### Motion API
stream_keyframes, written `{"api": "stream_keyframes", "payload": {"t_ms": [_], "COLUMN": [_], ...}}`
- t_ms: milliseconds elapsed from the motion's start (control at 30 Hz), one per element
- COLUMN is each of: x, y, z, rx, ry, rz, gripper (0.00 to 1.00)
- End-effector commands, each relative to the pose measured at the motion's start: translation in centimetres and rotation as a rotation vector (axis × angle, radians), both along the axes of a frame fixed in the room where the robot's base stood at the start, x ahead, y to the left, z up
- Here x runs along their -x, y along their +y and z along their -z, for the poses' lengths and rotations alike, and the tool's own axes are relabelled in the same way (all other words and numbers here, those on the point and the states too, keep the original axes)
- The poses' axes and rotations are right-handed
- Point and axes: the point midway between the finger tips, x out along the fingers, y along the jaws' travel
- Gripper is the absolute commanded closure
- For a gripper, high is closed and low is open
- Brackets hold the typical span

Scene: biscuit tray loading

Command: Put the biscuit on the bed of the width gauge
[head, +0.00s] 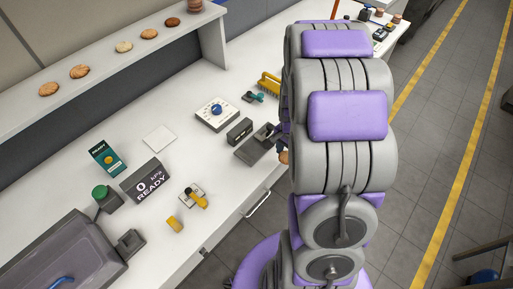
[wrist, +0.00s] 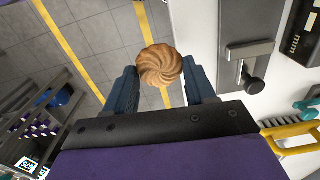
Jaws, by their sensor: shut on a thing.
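The biscuit (wrist: 160,66) is round and golden brown with a swirled top. In the wrist view it sits between the two fingers of my gripper (wrist: 161,82), which is shut on it. The biscuit is held beyond the white bench's front edge, over the floor. In the head view my arm hides most of the gripper, and a sliver of the biscuit (head: 284,157) shows at the arm's left side. The width gauge (head: 260,147) has a dark grey flat bed and lies near the bench's front edge, just left of the biscuit. The gauge also shows in the wrist view (wrist: 234,78), right of my gripper.
A yellow-handled brush (head: 269,84), a white dial box (head: 216,113) and a black display block (head: 239,131) stand near the gauge. A READY display (head: 146,182) stands further left. Several biscuits (head: 124,46) lie on the back shelf (head: 100,68).

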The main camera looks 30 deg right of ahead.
Motion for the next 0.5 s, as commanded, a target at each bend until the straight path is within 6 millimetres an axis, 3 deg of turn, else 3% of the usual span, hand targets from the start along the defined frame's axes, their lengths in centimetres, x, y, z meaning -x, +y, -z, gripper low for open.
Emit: {"api": "stream_keyframes", "payload": {"t_ms": [100,233,367,500], "x": [2.1,2.3,0.2,-3.1], "y": [-0.6,-0.5,0.1,1.1], "z": [0.4,0.6,1.1,1.4], "rx": [0.002,0.005,0.002,-0.001], "ry": [0.004,0.001,0.002,0.000], "rz": [0.121,0.172,0.172,0.171], "gripper": [0.56,0.56,0.56,0.56]}}
